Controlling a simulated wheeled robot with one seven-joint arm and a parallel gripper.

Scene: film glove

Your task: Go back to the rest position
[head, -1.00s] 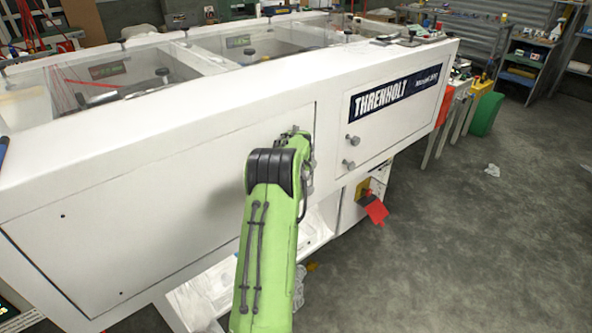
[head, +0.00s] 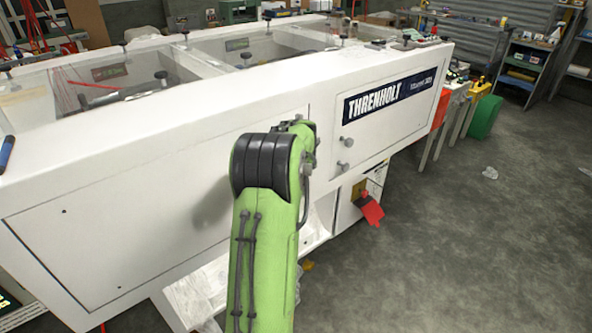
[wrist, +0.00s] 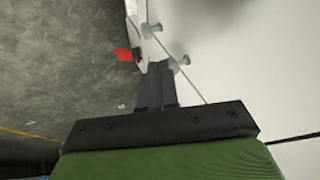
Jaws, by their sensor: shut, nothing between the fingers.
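My green arm (head: 262,240) rises in front of the white THRENHOLT machine (head: 80,215) in the head view. Its black wrist joint hides most of my gripper there. In the wrist view my gripper (wrist: 157,72) shows its dark fingers together, with nothing between them. They point along the machine's white front, near two grey knobs (wrist: 182,62). Whether the fingers touch the panel cannot be told.
The two knobs also show in the head view (head: 346,142), below the label. A red flap (head: 371,207) hangs at the machine's lower right. A green bin (head: 485,117) stands farther back. Grey floor (head: 470,250) is open at right.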

